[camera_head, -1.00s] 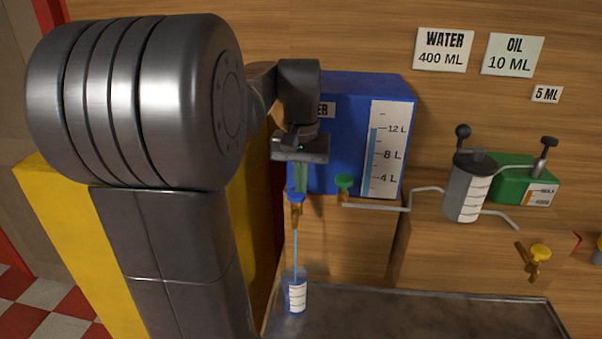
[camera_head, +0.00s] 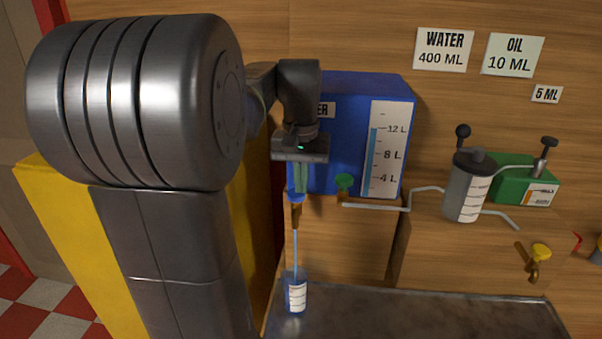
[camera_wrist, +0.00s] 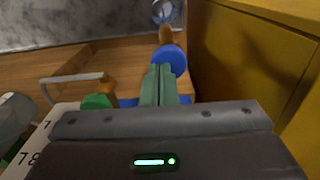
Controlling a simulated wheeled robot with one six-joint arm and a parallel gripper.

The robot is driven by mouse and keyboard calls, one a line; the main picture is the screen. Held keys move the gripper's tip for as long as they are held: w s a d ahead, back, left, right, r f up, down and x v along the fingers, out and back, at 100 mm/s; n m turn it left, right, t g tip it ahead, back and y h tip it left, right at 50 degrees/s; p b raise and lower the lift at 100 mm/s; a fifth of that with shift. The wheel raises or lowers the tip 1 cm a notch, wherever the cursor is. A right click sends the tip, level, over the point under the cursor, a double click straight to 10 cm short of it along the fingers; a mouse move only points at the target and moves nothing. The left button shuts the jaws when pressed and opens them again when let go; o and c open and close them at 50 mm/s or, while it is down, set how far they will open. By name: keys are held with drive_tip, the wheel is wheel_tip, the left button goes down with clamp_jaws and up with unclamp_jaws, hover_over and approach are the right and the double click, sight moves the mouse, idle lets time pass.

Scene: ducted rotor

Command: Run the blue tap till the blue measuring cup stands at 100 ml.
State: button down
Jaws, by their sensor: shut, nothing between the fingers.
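The blue tap (camera_head: 296,198) sits at the lower left front of the blue water tank (camera_head: 345,100). A thin blue stream runs down from it into the blue measuring cup (camera_head: 296,295), which stands upright below. The cup has a white scale label; its level is too small to read. My gripper (camera_head: 300,190) is shut and empty, pointing down with its greenish fingertips right at the tap's blue handle. In the wrist view the shut fingers (camera_wrist: 159,70) lie against or just over the blue handle (camera_wrist: 170,58), and the cup (camera_wrist: 168,10) shows at the top edge.
A green tap (camera_head: 344,182) with a grey pipe is right of the blue tap. A yellow panel (camera_wrist: 245,60) is close beside my gripper. The metal tray (camera_head: 430,312) is mostly bare.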

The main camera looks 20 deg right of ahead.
drive_tip(key=shift+s+f, duration=0.1)
drive_tip(key=shift+f, duration=0.1)
drive_tip(key=shift+r+p, duration=0.6)
drive_tip(key=shift+p, duration=0.1)
wheel_tip(320, 180, up, 13)
drive_tip(key=p, duration=0.2)
drive_tip(key=shift+r, duration=0.15)
